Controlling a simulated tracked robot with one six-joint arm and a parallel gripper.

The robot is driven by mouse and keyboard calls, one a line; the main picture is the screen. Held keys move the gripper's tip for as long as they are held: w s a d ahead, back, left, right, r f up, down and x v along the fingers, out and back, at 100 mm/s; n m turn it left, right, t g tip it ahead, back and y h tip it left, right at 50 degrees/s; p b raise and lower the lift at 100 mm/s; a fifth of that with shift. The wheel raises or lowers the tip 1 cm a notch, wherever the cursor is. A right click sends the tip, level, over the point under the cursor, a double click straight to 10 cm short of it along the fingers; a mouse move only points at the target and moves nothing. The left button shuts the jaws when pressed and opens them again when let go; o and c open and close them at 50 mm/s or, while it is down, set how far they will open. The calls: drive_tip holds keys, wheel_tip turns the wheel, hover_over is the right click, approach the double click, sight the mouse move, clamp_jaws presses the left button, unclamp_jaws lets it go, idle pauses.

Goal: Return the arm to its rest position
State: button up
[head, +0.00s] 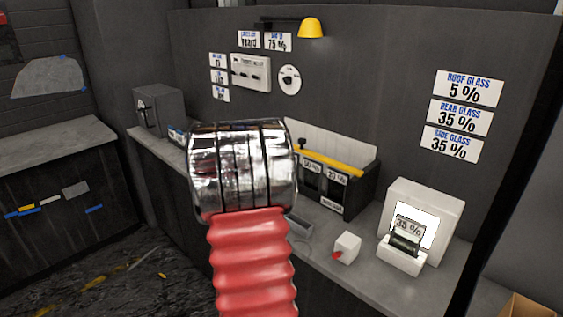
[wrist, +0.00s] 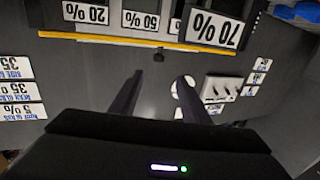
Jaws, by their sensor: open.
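My arm, red ribbed with a chrome collar, rises in the middle of the head view and hides part of the counter; my gripper does not show there. In the wrist view my gripper (wrist: 161,78) has two dark fingers spread apart with nothing between them. That view is upside down, and the fingers point toward the dark wall panel. The film rack (head: 340,198), with a yellow bar along its top, stands on the counter just right of my arm. Its 70 % label (wrist: 213,29) shows large in the wrist view.
A white stand (head: 447,212) with a 35 % sample (head: 408,230) is at the counter's right. A small white box (head: 347,246) with a red part sits left of it. A grey safe (head: 158,109) is at the far left end. A yellow lamp (head: 311,28) juts from the wall.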

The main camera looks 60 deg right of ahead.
idle(0.4)
drive_tip(key=w+a+r+n+t+y, duration=0.25)
drive_tip(key=w+a+n+t, duration=0.2)
drive_tip(key=w+a, duration=0.6)
drive_tip(key=w+a+r+n+t+y, duration=0.2)
drive_tip(key=w+a+n+t+y, duration=0.15)
drive_tip(key=w+a+t, duration=0.45)
drive_tip(key=w+a+n+g+y, duration=0.1)
drive_tip(key=a+y, duration=0.1)
drive_tip(key=a, duration=0.6)
drive_tip(key=w+a+n+y, duration=0.1)
drive_tip(key=w+a+y, duration=0.15)
drive_tip(key=a, duration=0.55)
drive_tip(key=s+a+f+n+g+y, duration=0.1)
drive_tip(key=s+a+n+y, duration=0.25)
drive_tip(key=a, duration=0.65)
drive_tip(key=s+a+f+n+g+y, duration=0.1)
drive_tip(key=s+a+n+y, duration=0.3)
drive_tip(key=a, duration=0.6)
drive_tip(key=s+a+f+g, duration=0.2)
drive_tip(key=s+a, duration=0.2)
drive_tip(key=s, duration=0.3)
drive_tip(key=s+a+f+g, duration=0.2)
drive_tip(key=s+a, duration=0.2)
drive_tip(key=s, duration=0.4)
drive_tip(key=shift+f, duration=0.2)
drive_tip(key=shift+n, duration=0.25)
